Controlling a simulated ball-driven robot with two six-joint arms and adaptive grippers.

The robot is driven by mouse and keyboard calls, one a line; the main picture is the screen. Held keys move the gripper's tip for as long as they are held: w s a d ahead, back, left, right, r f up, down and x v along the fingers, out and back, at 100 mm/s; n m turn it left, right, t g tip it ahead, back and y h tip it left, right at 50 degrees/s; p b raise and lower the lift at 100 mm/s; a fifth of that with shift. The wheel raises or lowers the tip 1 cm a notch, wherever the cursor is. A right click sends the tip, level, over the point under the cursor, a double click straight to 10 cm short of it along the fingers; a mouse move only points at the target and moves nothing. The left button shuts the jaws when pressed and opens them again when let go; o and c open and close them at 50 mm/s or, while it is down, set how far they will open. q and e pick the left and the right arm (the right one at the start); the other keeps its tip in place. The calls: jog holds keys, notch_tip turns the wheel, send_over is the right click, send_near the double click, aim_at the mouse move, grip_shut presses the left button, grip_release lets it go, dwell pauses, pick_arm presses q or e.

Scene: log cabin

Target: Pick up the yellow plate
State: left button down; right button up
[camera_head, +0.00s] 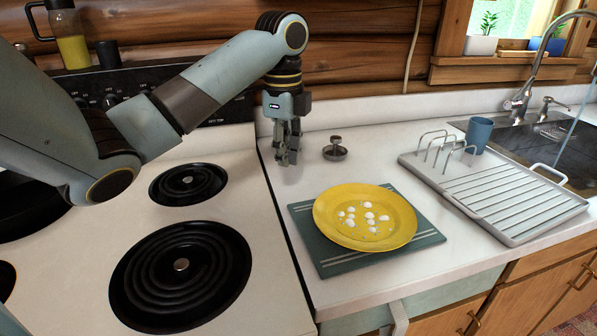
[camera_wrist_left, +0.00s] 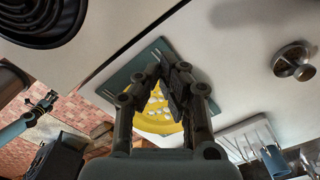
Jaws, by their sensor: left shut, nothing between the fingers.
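The yellow plate (camera_head: 343,238) with a pattern of white spots lies on a dark green mat (camera_head: 318,258) on the counter in the head view. My left gripper (camera_head: 288,160) points down over the counter, behind and to the left of the plate, apart from it. Its fingers are together with nothing between them. In the left wrist view the fingers (camera_wrist_left: 170,75) cover part of the yellow plate (camera_wrist_left: 158,125), which shows beyond and between them.
A small metal object with a knob (camera_head: 335,150) stands on the counter behind the plate. A white dish rack (camera_head: 490,198) with a blue-grey cup (camera_head: 478,134) is to the right, before the sink (camera_head: 550,150). The stove with black burners (camera_head: 182,265) is to the left.

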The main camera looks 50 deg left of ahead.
aim_at(303, 210)
pick_arm(q)
jog(key=f, duration=0.4)
jog(key=shift+s+d+f, duration=0.15)
jog(key=shift+s+d, duration=0.05)
notch_tip(303, 210, down, 5)
jog(key=shift+a+f, duration=0.1)
jog(key=shift+f, duration=0.1)
jog(key=d, duration=0.1)
jog(key=w+d, duration=0.1)
jog(key=d+p, duration=0.1)
jog(key=shift+w+d+r, duration=0.1)
jog(key=shift+w+r, duration=0.05)
jog(key=shift+w, duration=0.1)
jog(key=shift+w+d, duration=0.1)
jog(key=shift+d, duration=0.15)
pick_arm(e)
jog(key=shift+s+r, duration=0.4)
jog(key=shift+s, duration=0.2)
jog(key=shift+s+d, duration=0.1)
